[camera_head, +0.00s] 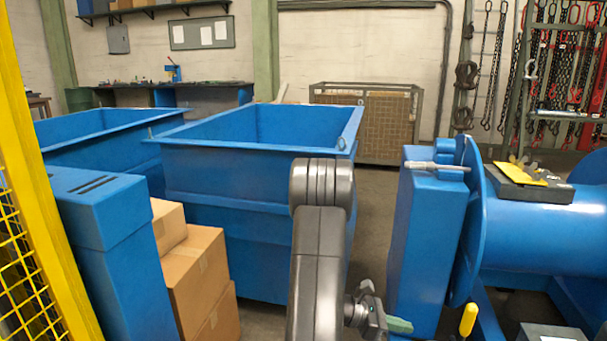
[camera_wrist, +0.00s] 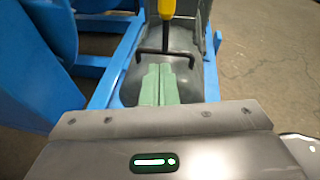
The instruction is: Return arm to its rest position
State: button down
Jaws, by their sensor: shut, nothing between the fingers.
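My grey arm (camera_head: 318,250) rises in the middle of the head view, folded at a rounded joint. My gripper (camera_head: 402,325) shows at the lower edge, in front of the blue machine housing (camera_head: 425,240). In the wrist view my gripper's green fingers (camera_wrist: 158,72) are together and empty. Beyond them are a black bar handle (camera_wrist: 168,53) and a yellow-handled lever (camera_wrist: 167,8) over a dark grey surface. The gap between fingers and handle cannot be judged. The yellow grip (camera_head: 468,319) also shows in the head view.
Large blue bins (camera_head: 225,175) stand behind my arm, with cardboard boxes (camera_head: 200,270) and a yellow mesh guard (camera_head: 25,250) at left. The blue drum (camera_head: 545,235) fills the right. Floor shows between bin and housing. A mesh crate (camera_head: 385,125) stands behind.

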jog(key=s+p+v, duration=0.1)
jog(key=p+v, duration=0.1)
jog(key=v, duration=0.9)
jog(key=shift+w+f, duration=0.2)
jog(key=shift+f, duration=0.15)
jog(key=shift+a, duration=0.1)
